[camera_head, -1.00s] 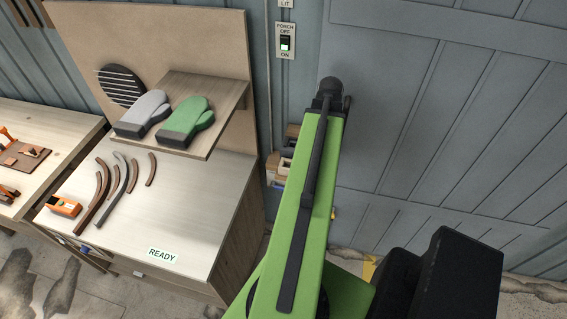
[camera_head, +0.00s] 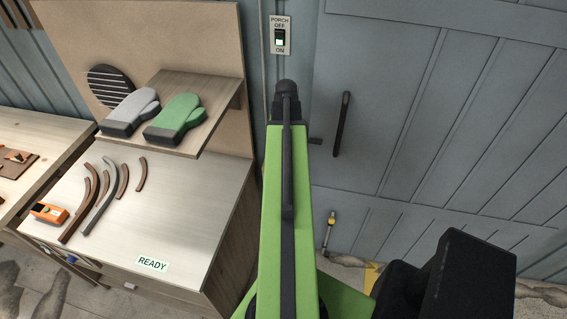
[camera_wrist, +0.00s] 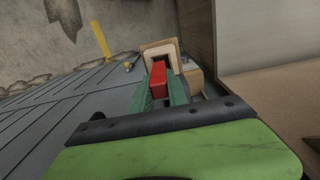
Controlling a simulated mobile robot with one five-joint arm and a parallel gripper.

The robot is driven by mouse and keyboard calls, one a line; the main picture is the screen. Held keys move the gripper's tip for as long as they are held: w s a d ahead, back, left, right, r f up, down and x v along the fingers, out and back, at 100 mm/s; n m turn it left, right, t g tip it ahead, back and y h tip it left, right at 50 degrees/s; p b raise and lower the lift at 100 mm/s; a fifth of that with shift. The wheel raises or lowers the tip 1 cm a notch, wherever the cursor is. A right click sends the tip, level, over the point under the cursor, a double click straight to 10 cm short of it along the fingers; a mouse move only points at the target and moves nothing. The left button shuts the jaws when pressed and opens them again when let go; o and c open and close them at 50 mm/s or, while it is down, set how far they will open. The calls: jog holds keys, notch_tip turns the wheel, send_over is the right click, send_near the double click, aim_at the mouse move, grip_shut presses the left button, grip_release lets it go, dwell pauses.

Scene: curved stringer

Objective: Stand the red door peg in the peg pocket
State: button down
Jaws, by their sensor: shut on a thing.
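The red door peg (camera_wrist: 159,74) is in the wrist view, held between the green fingers of my gripper (camera_wrist: 160,88). My gripper is shut on it. Beyond the peg's far end is a pale wooden box-like holder (camera_wrist: 149,47) with a dark opening, which looks like the peg pocket. The peg's end overlaps the opening's near edge in the picture; I cannot tell whether it touches or enters it. In the head view my arm hides the gripper, the peg and the holder.
A grey plank door with a dark handle (camera_head: 342,124) and a yellow-topped bolt (camera_head: 331,222) stands right of my arm. At left is a bench (camera_head: 185,215) with curved strips and an orange tool (camera_head: 49,213). A shelf above bears a grey mitt (camera_head: 131,111) and green mitt (camera_head: 174,118).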

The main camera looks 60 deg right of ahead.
jog(key=shift+w+f+b, duration=0.1)
jog(key=shift+f+b, duration=2.05)
jog(key=shift+f, duration=0.05)
jog(key=shift+r, duration=0.2)
jog(key=shift+f, duration=0.1)
jog(key=c, duration=1.7)
grip_release()
jog(key=shift+f, duration=0.1)
jog(key=shift+c, duration=0.2)
jog(key=o, duration=0.4)
jog(key=shift+o, duration=0.2)
notch_tip(320, 180, up, 13)
jog(key=p, duration=1.2)
jog(key=shift+f+p, duration=0.15)
jog(key=shift+p, duration=0.2)
jog(key=shift+f, duration=0.1)
